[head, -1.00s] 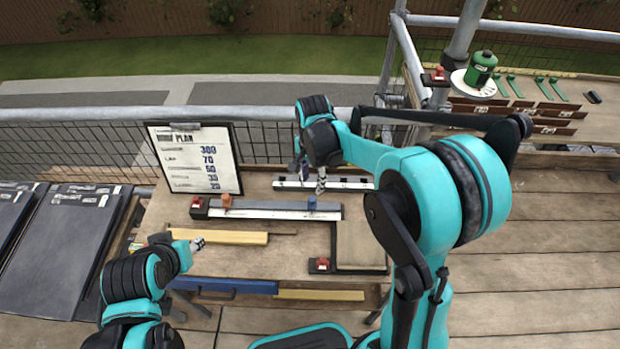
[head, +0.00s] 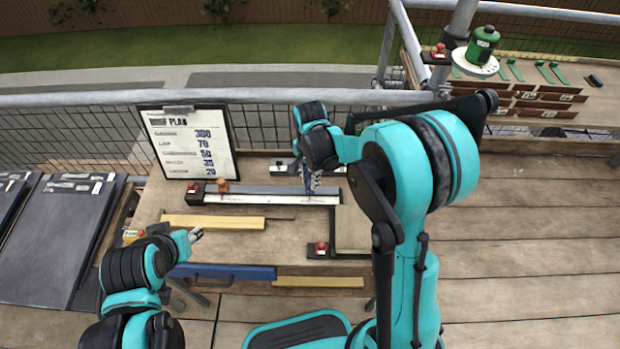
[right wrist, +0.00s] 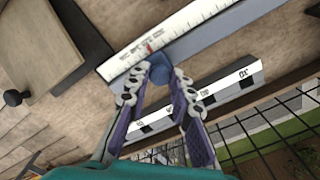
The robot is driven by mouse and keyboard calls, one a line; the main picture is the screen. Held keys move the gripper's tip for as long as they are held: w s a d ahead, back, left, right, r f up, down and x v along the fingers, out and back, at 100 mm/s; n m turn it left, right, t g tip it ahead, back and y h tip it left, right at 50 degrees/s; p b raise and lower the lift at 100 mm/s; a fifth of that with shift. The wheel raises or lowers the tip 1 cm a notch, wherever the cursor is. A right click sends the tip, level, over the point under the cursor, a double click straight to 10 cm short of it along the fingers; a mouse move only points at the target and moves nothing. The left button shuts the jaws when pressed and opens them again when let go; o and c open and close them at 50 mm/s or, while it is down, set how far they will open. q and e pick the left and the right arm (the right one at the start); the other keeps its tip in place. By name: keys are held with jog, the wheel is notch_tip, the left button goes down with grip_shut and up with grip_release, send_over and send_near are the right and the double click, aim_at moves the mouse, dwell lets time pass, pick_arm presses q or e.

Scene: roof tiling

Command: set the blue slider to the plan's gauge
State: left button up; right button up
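The plan board (head: 188,143) stands at the back left; its top line, seemingly the gauge, reads 300. The ruled rail (head: 262,199) lies on the bench, with an orange slider (head: 222,186) near its left end. The blue slider (right wrist: 160,72) shows in the right wrist view on the rail (right wrist: 190,32), near a red mark on its scale. My right gripper (head: 308,186) is at the rail's right part and hides most of the slider in the head view. Its fingers (right wrist: 162,78) are apart, one on each side of the blue knob; contact is unclear. My left gripper (head: 197,234) is low at the bench's left; its fingers are too small to read.
A second slotted bar (head: 283,168) lies behind the rail. A yellow wooden strip (head: 212,222) and a red-knobbed block (head: 320,250) lie in front. Dark sheets (head: 55,235) are stacked at the left. A side bench at the back right holds a green canister (head: 482,45).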

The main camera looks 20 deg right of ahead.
aim_at(302, 189)
jog(key=shift+w+a, duration=0.2)
jog(key=shift+a, duration=0.4)
jog(key=shift+w+a, duration=0.15)
jog(key=shift+a, duration=0.4)
grip_shut()
jog(key=o, duration=0.9)
grip_release()
jog(key=shift+a, duration=0.1)
jog(key=shift+r, duration=0.1)
notch_tip(302, 189, up, 12)
jog(key=shift+f, duration=0.1)
